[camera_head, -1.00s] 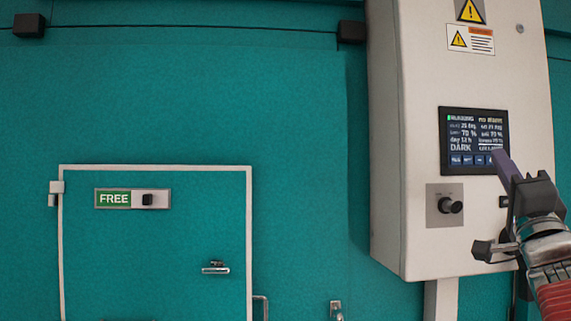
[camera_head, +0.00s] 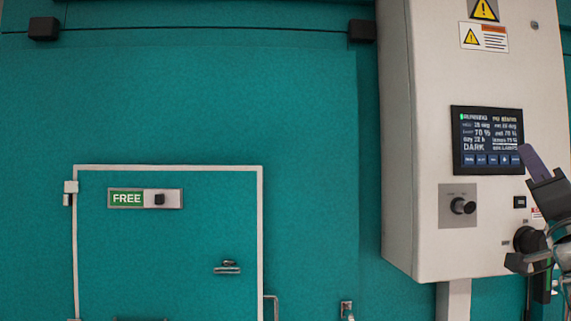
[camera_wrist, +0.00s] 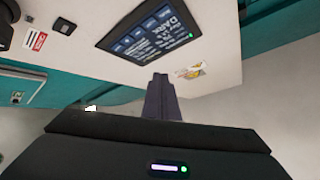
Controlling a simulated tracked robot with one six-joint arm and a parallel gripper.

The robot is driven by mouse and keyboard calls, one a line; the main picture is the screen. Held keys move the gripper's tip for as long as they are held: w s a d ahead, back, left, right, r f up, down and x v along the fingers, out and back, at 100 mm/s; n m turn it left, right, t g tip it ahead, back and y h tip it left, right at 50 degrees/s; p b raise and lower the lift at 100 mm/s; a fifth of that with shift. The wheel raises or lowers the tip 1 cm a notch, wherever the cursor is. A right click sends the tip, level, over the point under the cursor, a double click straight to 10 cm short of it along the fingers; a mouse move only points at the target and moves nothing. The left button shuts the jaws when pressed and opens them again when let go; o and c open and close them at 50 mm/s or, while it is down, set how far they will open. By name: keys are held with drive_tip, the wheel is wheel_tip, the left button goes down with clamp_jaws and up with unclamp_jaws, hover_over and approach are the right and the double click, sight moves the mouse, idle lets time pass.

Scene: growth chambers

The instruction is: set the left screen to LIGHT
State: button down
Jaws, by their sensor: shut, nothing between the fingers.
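The screen (camera_head: 488,140) is a dark panel on a pale control box, with white text that includes DARK and a row of blue buttons (camera_head: 493,160) along its bottom edge. It also shows tilted in the wrist view (camera_wrist: 150,35). My gripper (camera_head: 528,152) is shut and empty. Its fingertips are at the lower right corner of the screen in the head view. In the wrist view its fingertips (camera_wrist: 160,80) appear just below the screen's edge; whether they touch the box I cannot tell. No second screen is in view.
The pale control box (camera_head: 425,200) carries a round knob (camera_head: 463,206) below the screen and warning labels (camera_head: 484,36) above. A teal door (camera_head: 150,255) with a FREE sign (camera_head: 127,198) and a handle (camera_head: 227,268) stands to the left.

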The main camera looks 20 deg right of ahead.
sight(481, 160)
drive_tip(key=n, duration=2.1)
drive_tip(key=s+a+n, duration=0.1)
drive_tip(key=n, duration=1)
drive_tip(key=shift+s+f, duration=0.1)
drive_tip(key=shift+f, duration=0.2)
drive_tip(key=shift+d, duration=0.1)
drive_tip(key=shift+w+d, duration=0.3)
drive_tip(key=shift+w, duration=1.15)
drive_tip(key=shift+w+d, duration=0.35)
drive_tip(key=shift+w, duration=1.05)
drive_tip(key=shift+w+d, duration=0.3)
drive_tip(key=shift+w, duration=1.15)
drive_tip(key=shift+w, duration=0.1)
